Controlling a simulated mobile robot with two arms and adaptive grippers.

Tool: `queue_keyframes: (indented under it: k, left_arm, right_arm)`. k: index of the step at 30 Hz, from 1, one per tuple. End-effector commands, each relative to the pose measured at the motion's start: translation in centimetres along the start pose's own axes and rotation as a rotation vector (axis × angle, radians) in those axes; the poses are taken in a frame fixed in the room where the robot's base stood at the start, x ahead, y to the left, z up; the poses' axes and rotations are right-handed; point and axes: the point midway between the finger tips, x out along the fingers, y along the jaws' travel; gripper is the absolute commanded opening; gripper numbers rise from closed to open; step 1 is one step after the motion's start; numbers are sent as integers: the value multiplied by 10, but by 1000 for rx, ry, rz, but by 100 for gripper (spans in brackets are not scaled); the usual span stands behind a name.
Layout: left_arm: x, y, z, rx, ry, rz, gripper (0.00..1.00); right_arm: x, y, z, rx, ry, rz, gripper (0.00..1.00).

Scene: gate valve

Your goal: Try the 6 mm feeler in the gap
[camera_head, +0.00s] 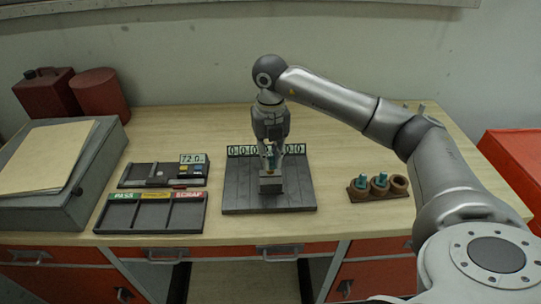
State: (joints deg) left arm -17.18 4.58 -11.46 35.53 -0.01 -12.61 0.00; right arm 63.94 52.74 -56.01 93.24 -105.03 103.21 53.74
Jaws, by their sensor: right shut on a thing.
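My right gripper (271,155) points straight down over the dark slatted board (235,190) in the middle of the bench. It is shut on a teal-handled feeler (270,161), mostly hidden between the fingers. Right under it stands a small grey block (271,185) on the board. Whether the feeler's tip is in a gap there or above it, I cannot tell. A brown rack (360,195) to the right holds two more teal feelers (379,179); its rightmost holder (399,185) looks empty. Size marks are not readable. My left gripper is not in view.
A gauge tray reading 72.0 (193,159) and a PASS/SCRAP tray (152,215) lie left. A grey case (60,207) and red containers (100,93) fill the far left. Bench right of the rack is clear.

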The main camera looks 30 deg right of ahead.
Motion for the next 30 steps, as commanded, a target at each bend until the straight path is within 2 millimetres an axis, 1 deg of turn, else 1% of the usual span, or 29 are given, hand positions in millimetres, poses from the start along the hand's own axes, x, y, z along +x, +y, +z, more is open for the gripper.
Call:
queue_keyframes:
  k: [10,25,30]
  left_arm:
    - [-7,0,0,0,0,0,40]
    - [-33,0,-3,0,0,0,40]
    - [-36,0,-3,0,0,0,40]
  right_arm:
    - [-10,0,0,0,-1,1,0]
    - [-50,0,0,0,-1,1,0]
    - [-55,0,0,0,0,1,0]
